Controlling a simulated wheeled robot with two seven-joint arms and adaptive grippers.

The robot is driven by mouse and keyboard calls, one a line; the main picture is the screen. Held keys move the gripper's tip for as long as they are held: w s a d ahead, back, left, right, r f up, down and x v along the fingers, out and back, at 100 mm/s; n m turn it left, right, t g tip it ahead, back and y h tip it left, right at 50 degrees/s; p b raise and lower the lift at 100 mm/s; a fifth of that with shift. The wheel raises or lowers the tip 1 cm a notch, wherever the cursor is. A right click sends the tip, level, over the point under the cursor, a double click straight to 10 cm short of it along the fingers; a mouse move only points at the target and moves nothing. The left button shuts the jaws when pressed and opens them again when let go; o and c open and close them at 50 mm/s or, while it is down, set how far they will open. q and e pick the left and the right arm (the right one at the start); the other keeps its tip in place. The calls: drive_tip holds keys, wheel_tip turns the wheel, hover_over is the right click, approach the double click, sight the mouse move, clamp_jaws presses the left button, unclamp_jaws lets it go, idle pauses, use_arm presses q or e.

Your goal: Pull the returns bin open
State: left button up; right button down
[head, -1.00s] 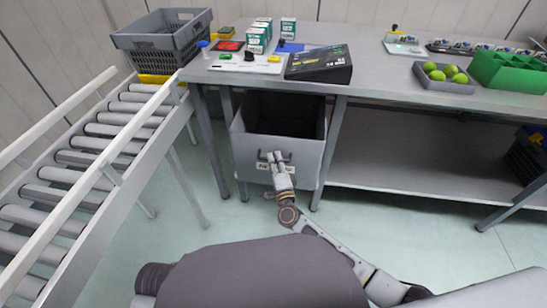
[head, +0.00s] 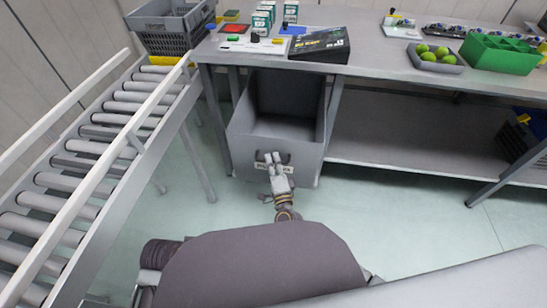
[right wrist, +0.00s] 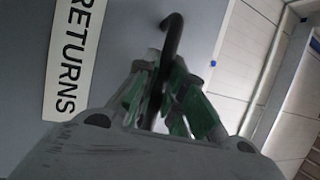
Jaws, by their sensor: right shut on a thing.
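The grey returns bin (head: 247,152) is a drawer under the table, pulled part-way out, with its empty-looking inside showing from above. In the right wrist view its front carries a white label reading RETURNS (right wrist: 72,62). A dark bar handle (right wrist: 172,38) stands out from the front beside the label. My right gripper (head: 273,160) is at the front of the bin, and in the right wrist view its green-padded fingers (right wrist: 158,95) are shut around the handle. My left gripper is not in view.
The grey table (head: 375,60) holds small boxes, a black box (head: 320,45), a tray of green balls (head: 436,58) and a green bin (head: 500,53). A roller conveyor (head: 110,132) with a grey crate (head: 168,25) stands left. Floor right of the bin is clear.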

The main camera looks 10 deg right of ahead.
drive_tip(key=shift+s+f, duration=0.1)
drive_tip(key=c, duration=1.8)
unclamp_jaws()
drive_tip(key=shift+o, duration=0.2)
drive_tip(key=shift+s, duration=0.1)
